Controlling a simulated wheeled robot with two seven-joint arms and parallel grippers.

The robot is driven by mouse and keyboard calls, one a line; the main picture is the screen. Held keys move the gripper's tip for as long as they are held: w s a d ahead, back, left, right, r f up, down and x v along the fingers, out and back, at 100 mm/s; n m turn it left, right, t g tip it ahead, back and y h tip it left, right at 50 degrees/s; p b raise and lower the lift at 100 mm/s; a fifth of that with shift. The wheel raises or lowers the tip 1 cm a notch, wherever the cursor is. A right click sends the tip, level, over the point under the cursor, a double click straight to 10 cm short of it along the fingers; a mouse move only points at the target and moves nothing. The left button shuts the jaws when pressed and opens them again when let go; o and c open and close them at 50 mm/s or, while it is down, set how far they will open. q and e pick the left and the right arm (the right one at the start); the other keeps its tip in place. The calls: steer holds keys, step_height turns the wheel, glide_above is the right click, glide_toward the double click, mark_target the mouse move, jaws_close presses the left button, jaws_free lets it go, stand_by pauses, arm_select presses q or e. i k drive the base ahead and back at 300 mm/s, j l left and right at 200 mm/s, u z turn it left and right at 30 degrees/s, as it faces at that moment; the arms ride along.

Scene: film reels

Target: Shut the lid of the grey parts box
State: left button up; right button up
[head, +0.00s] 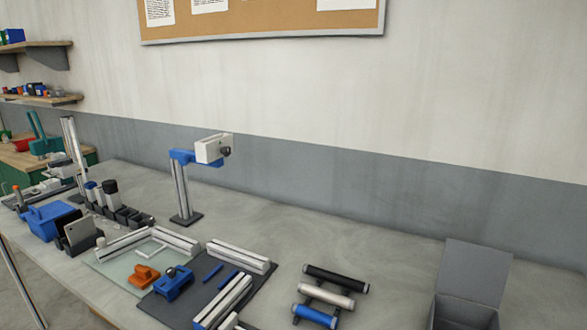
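The grey parts box (465,313) stands at the lower right of the bench in the head view, cut off by the bottom edge. Its lid (477,270) is open and stands up at the back, leaning slightly. The inside of the box shows dark, and I cannot make out any contents. Neither of my grippers shows in the head view.
A rack with black, white and blue rollers (328,289) lies left of the box. A dark mat with metal rails (187,308) and a blue clamp (173,283) lies further left. A post with a camera-like head (214,149) stands behind. Bare bench (390,255) lies behind the rollers.

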mark_target(474, 273)
steer(key=z, duration=1.35)
